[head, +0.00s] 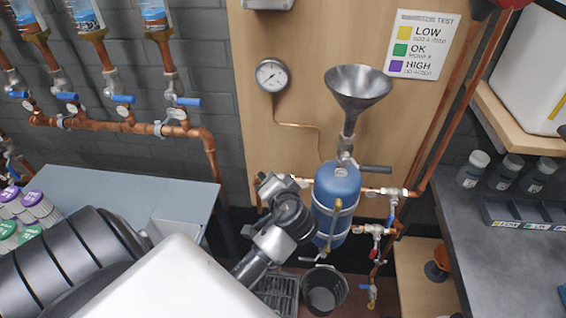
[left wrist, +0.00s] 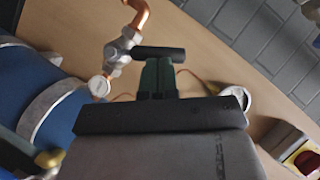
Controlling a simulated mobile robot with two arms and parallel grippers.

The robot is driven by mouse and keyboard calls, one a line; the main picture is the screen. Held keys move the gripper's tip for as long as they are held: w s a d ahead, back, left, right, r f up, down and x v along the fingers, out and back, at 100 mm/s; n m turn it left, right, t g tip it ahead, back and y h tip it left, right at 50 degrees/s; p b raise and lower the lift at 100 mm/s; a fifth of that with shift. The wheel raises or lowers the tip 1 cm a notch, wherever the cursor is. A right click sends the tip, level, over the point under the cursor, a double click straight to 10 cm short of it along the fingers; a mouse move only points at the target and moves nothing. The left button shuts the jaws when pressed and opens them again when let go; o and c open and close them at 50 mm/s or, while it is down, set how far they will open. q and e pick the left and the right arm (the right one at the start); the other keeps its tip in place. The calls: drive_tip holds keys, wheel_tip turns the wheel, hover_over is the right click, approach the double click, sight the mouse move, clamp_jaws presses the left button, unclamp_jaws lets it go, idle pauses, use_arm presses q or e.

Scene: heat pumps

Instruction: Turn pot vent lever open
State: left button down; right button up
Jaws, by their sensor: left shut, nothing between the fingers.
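The blue pot (head: 337,190) stands before the wooden panel, with a metal funnel (head: 357,90) above it. It also shows at the left of the left wrist view (left wrist: 85,110). A black lever (head: 375,168) points right from the fitting under the funnel. In the left wrist view, a black bar handle (left wrist: 158,53) sticks out from a valve (left wrist: 120,47) on a copper pipe. My left gripper (head: 267,184) is left of the pot. Its fingers (left wrist: 158,66) are shut and empty just before this handle; contact is unclear. My right gripper is not in view.
A gauge (head: 272,74) and a test chart (head: 422,44) are on the panel. Red and blue valve handles (head: 377,229) hang right of the pot. A black bucket (head: 324,290) is below. A grey counter (head: 520,255) is at right, a bench (head: 130,190) at left.

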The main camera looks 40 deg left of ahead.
use_arm(q)
drive_tip(key=a+f+n+h+p, duration=0.1)
drive_tip(key=s+a+f+n+t+h+p, duration=0.1)
drive_tip(key=n+h+p, duration=0.1)
drive_tip(key=s+a+f+n+t+h+p, duration=0.1)
drive_tip(key=a+n+h+p, duration=0.1)
drive_tip(key=shift+s+a+f, duration=0.1)
drive_tip(key=shift+s+f, duration=0.1)
drive_tip(key=shift+f, duration=0.05)
idle(0.4)
drive_tip(key=shift+f, duration=0.1)
idle(0.6)
